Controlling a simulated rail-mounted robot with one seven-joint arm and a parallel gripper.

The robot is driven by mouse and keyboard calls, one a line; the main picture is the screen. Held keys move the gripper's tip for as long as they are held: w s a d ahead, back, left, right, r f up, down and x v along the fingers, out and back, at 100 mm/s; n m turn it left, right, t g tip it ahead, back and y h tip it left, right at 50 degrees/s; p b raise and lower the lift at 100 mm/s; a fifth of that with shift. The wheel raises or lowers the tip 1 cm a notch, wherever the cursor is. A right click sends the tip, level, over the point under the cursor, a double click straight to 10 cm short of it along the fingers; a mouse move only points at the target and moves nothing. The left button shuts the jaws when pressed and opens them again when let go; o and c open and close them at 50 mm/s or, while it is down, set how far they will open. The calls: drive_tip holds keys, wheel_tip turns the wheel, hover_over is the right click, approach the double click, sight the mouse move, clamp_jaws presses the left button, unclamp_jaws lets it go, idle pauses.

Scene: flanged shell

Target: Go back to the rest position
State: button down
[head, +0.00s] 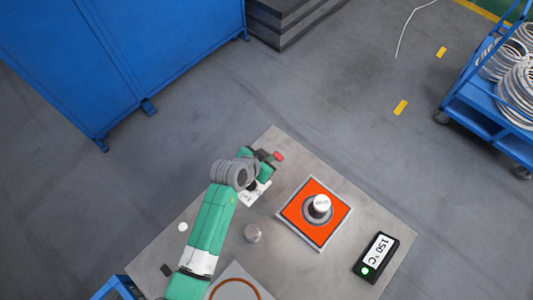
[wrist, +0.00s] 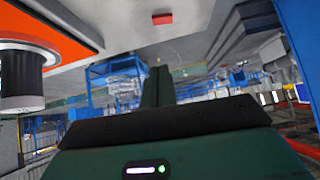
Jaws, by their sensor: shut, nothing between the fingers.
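My gripper (head: 266,160) is over the far corner of the grey table (head: 375,215), beside a small red block (head: 279,155). In the wrist view its dark green fingers (wrist: 160,85) are together, with nothing between them. The red block also shows in the wrist view (wrist: 162,18), beyond the fingertips and apart from them. My arm reaches up from the bottom of the head view and is bent at the wrist.
An orange square plate (head: 297,213) bears a dark cylinder with a white top (head: 321,203). A display reading 150 °C (head: 376,257) lies to the right. Blue cabinets (head: 120,55) and a blue cart (head: 485,110) stand beyond the table.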

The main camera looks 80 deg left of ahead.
drive_tip(key=shift+s+d+r, duration=0.15)
drive_tip(key=shift+s+r, duration=0.05)
drive_tip(key=shift+r, duration=0.05)
idle(0.5)
